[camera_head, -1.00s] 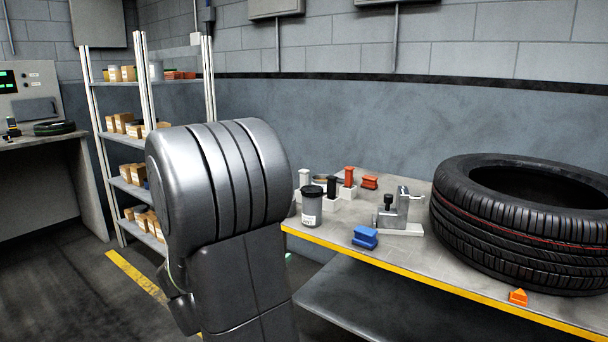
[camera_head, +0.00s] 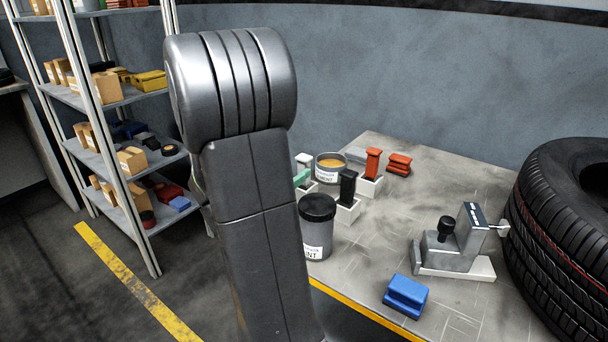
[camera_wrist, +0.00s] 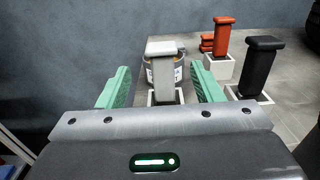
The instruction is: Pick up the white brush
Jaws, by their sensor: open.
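The white brush (camera_wrist: 161,70) stands upright in a light square holder (camera_wrist: 153,98) on the table. In the wrist view it is between the two green fingers of my gripper (camera_wrist: 161,88), which is open, with a gap on each side. In the head view the white brush (camera_head: 304,160) shows only in part beside my arm. One green fingertip of my gripper (camera_head: 301,178) shows just in front of it; the rest of the gripper is hidden behind my arm.
A black brush (camera_head: 347,187) and a red brush (camera_head: 372,163) stand in holders to the right. A cement tin (camera_head: 331,169) is behind the white brush, and a dark-lidded jar (camera_head: 317,228) is in front. A blue block (camera_head: 406,296), a metal device (camera_head: 455,245) and a tyre (camera_head: 570,230) are farther right.

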